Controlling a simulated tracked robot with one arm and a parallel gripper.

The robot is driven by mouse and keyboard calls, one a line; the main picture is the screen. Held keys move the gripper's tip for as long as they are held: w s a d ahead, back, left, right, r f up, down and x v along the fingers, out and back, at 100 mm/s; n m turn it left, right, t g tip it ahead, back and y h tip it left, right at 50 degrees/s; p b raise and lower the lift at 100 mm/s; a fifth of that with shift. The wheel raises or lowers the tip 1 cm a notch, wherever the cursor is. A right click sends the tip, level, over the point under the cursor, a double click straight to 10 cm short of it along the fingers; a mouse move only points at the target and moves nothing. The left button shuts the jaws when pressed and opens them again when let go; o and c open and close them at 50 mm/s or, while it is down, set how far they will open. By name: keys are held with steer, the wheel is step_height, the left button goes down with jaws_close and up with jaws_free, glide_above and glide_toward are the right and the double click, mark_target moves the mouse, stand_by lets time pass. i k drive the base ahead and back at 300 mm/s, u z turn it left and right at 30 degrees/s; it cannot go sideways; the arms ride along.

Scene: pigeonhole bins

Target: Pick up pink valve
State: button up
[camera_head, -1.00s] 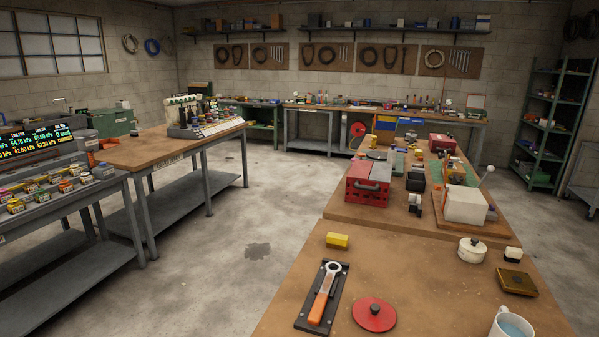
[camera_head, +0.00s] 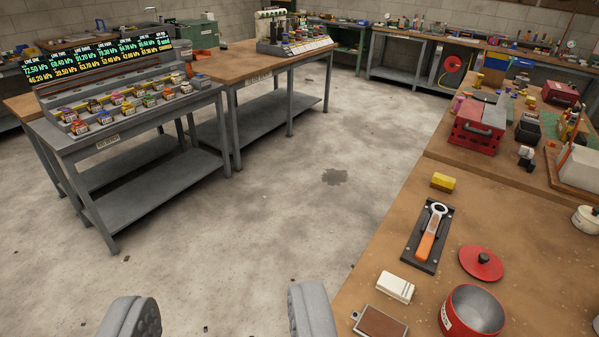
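Small valves in several colours stand in rows on a stepped grey rack (camera_head: 60,128) on the left bench, below a lit display. They are too small for me to tell surely which one is pink; one at the rack's left end (camera_head: 68,115) looks pinkish or purple. My gripper (camera_head: 220,315) shows at the bottom edge, its two grey fingers wide apart. It is open, with only bare floor between the fingers, and far from the rack.
The left bench (camera_head: 148,128) has a lower shelf. A second wooden bench (camera_head: 222,66) stands behind it. The right workbench (camera_head: 395,235) holds a wrench, a red lid and a red pot. Open concrete floor (camera_head: 260,205) lies between the benches.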

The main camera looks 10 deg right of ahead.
mark_target(455, 109)
steer(key=u, duration=0.2)
steer(key=i, duration=3)
steer(key=z, duration=1.35)
steer(key=i, duration=1.05)
steer(key=z, duration=0.7)
steer(key=k, duration=0.75)
steer(key=z, duration=0.15)
steer(key=i, duration=0.85)
steer(key=u, duration=0.1)
